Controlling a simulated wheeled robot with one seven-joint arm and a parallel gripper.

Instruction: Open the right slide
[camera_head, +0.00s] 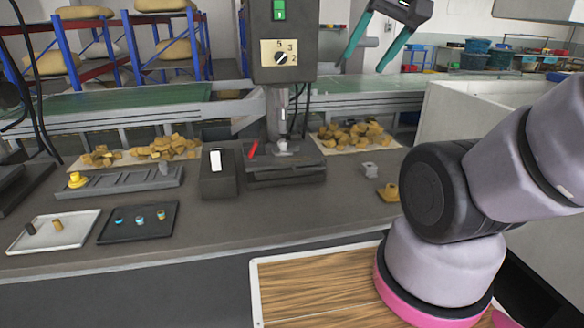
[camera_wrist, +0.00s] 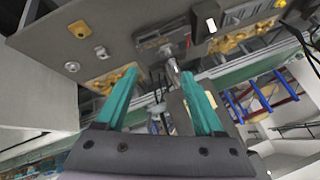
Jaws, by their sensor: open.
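My gripper (camera_head: 362,68) is raised at the top right of the head view, its two teal fingers spread and nothing between them. Its fingers also show in the wrist view (camera_wrist: 160,75), tilted. The machine (camera_head: 285,55) has a dial and a green switch on its head. Below it is a dark slide-like base (camera_head: 285,170) with a red handle (camera_head: 252,150) at its left; this base also shows in the wrist view (camera_wrist: 162,38). I cannot tell for sure which part is the right slide. My gripper is apart from the base.
A dark box (camera_head: 218,180) with a white switch stands left of the base. A long grey rail (camera_head: 120,183) with a yellow knob lies further left. Two trays (camera_head: 52,243) (camera_head: 110,237) hold small parts. A pale high wall (camera_head: 450,110) stands at right, behind my arm.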

